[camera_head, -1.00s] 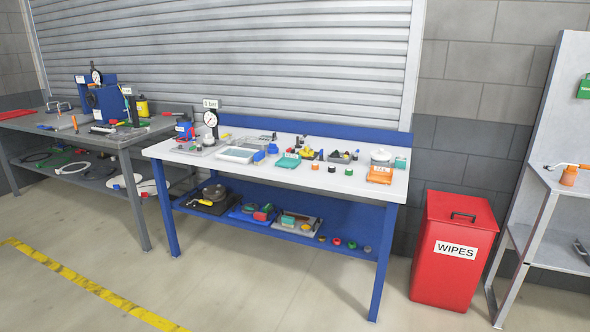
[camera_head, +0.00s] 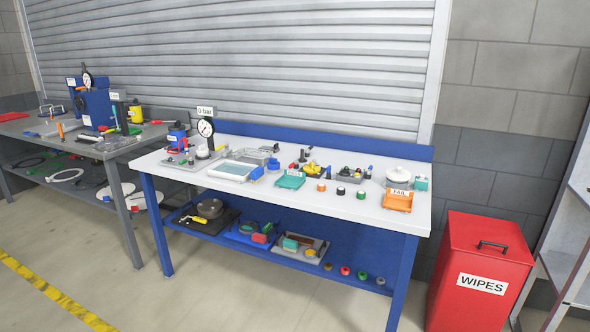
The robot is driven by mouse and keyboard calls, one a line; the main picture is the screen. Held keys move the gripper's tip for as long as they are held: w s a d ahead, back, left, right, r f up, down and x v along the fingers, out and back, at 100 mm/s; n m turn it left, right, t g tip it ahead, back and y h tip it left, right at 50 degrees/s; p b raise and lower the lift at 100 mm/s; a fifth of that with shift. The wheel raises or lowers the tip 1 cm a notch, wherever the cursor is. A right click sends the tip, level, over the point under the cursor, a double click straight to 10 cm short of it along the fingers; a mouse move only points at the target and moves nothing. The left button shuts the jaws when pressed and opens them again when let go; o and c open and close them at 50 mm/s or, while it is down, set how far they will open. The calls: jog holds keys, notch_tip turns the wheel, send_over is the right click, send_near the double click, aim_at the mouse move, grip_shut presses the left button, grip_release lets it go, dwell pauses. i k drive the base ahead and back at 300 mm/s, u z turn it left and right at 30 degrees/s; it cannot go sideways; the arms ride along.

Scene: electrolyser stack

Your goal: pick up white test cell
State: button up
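Two white round things are on the white-topped blue workbench (camera_head: 330,207), and I cannot tell which is the white test cell. One is a wide, low white cylinder (camera_head: 398,176) at the right end, behind the orange tray marked FAIL (camera_head: 397,201). The other is a small white knob-like piece (camera_head: 202,152) at the left end, on a grey plate below the pressure gauge (camera_head: 205,128). My gripper is not in view.
A teal tray (camera_head: 290,181), a white-rimmed tray (camera_head: 234,171) and small coloured caps (camera_head: 341,191) share the benchtop. A grey bench (camera_head: 98,149) stands left, a red WIPES bin (camera_head: 480,265) right. The floor in front is clear.

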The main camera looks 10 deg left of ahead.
aim_at(202, 152)
jog(key=u, duration=0.15)
jog(key=i, duration=0.8)
jog(key=u, duration=0.35)
jog(key=i, duration=0.85)
jog(key=u, duration=0.85)
jog(key=i, duration=0.5)
jog(key=u, duration=0.75)
jog(key=i, duration=0.5)
jog(key=u, duration=0.65)
jog(key=i, duration=0.75)
jog(key=u, duration=0.1)
